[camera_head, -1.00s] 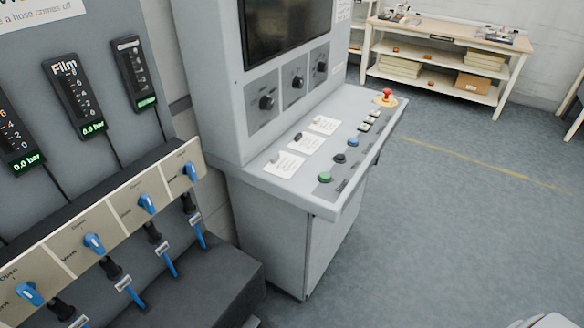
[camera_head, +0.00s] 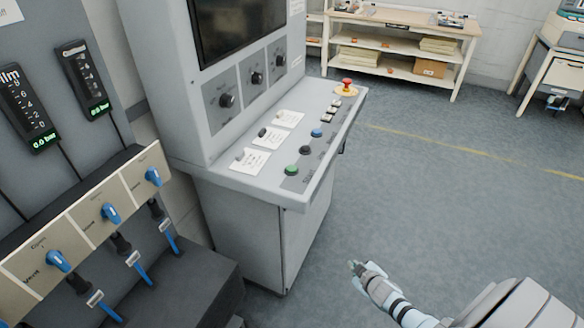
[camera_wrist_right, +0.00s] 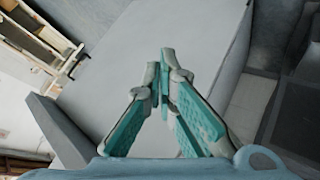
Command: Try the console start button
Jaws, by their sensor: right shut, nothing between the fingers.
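The grey console (camera_head: 262,215) stands in the middle of the head view, with a sloped button panel on top. A green button (camera_head: 291,170) sits at the panel's near end; its label is too small to read. A black button (camera_head: 305,150) and a blue button (camera_head: 317,132) follow behind it. A red mushroom button (camera_head: 346,84) on a yellow base is at the far end. My right gripper (camera_head: 355,266) is low and right of the console, apart from it. In the right wrist view its fingers (camera_wrist_right: 165,55) meet at the tips, empty. My left gripper is not in view.
A valve panel with blue handles (camera_head: 110,212) and a dark ledge (camera_head: 190,285) stand left of the console. A wooden shelf bench (camera_head: 400,45) stands at the back. The floor (camera_head: 450,190) right of the console is open.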

